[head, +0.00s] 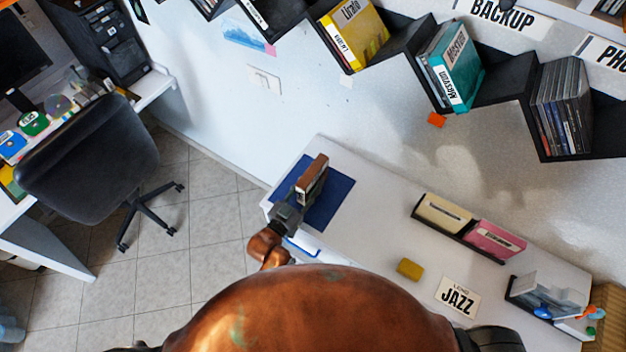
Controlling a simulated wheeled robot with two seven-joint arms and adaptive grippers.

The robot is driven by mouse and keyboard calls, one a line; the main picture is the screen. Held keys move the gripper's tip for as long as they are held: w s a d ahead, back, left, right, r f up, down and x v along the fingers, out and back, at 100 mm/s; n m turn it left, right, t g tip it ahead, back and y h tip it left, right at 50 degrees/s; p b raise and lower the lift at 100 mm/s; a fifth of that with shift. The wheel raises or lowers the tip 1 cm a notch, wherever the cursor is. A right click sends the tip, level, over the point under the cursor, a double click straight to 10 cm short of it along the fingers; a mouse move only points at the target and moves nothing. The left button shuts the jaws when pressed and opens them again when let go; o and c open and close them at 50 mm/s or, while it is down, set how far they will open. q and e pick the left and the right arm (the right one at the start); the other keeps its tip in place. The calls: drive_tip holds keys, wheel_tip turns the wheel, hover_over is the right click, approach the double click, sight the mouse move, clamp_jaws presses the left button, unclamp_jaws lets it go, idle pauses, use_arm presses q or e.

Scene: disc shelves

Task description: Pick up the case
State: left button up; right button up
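A thin brown case (316,172) is seen nearly edge-on above the blue mat (336,202), at the left end of the white counter. My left gripper (298,201) reaches in from below and meets the near end of the case. It appears shut on that end, though its fingertips are small and partly hidden. I cannot tell whether the case still touches the mat. My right gripper is not in view.
Yellow and pink cases stand in a dark holder (416,214) on the counter. A yellow block (410,269), a JAZZ card (457,298) and a clear bin (548,292) lie nearby. Stepped dark shelves (505,88) hang above. An office chair (88,158) stands at left.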

use_arm(q)
clamp_jaws()
drive_tip(key=shift+r, duration=0.1)
